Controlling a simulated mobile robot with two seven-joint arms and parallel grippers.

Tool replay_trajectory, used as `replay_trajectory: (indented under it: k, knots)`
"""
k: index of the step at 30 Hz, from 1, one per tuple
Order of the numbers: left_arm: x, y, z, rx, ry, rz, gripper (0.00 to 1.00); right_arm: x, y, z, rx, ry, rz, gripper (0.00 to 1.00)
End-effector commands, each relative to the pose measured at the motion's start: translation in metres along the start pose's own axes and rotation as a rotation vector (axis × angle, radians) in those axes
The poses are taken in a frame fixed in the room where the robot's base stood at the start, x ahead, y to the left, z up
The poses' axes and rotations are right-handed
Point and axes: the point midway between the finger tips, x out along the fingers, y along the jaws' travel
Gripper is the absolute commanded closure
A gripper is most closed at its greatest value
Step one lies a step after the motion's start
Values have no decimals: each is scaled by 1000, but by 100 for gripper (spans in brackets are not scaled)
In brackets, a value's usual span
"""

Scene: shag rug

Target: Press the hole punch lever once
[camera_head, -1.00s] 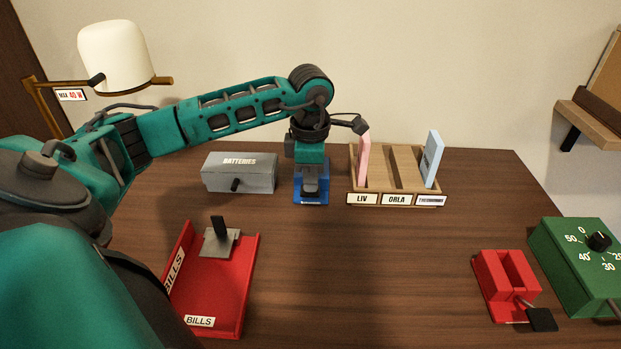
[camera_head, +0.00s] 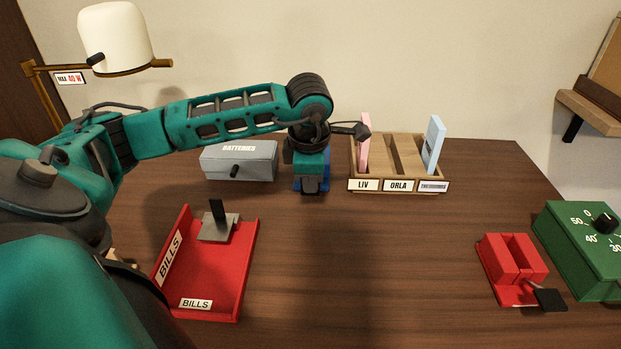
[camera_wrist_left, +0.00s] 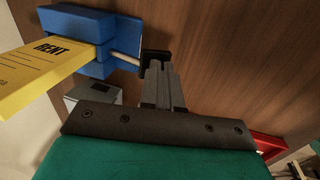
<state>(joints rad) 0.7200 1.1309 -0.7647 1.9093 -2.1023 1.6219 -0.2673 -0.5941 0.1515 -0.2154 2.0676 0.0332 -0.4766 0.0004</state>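The blue hole punch (camera_head: 325,182) stands at the back middle of the desk, mostly hidden behind my left gripper in the head view. In the left wrist view the blue punch (camera_wrist_left: 75,28) has a yellow slip marked RENT (camera_wrist_left: 45,68) in its slot. Its lever is a pale rod (camera_wrist_left: 124,60) ending in a black pad (camera_wrist_left: 156,57). My left gripper (camera_head: 311,190) points down at the punch's near side. In the wrist view its fingers (camera_wrist_left: 157,68) are together, with tips at the black pad. I cannot tell whether they touch it. My right gripper is out of view.
A grey BATTERIES box (camera_head: 240,163) stands left of the punch, and a wooden sorter (camera_head: 398,186) right. A red BILLS tray (camera_head: 215,280) lies front left. A red punch-like device (camera_head: 512,268) and green dial box (camera_head: 580,255) are at right. The middle front desk is clear.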

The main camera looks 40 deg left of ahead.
Motion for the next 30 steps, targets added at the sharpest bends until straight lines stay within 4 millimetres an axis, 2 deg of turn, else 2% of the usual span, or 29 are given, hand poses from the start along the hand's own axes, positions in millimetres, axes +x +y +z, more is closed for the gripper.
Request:
replay_trajectory:
  k: [5,16,26,30]
  knots:
    - [0,-1,0,2,2,-6,100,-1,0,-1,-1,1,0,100]
    - [-15,2,0,2,1,-6,100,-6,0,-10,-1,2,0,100]
    - [-16,3,0,1,1,-5,100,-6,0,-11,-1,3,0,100]
    - [-24,6,-2,0,1,-4,100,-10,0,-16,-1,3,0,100]
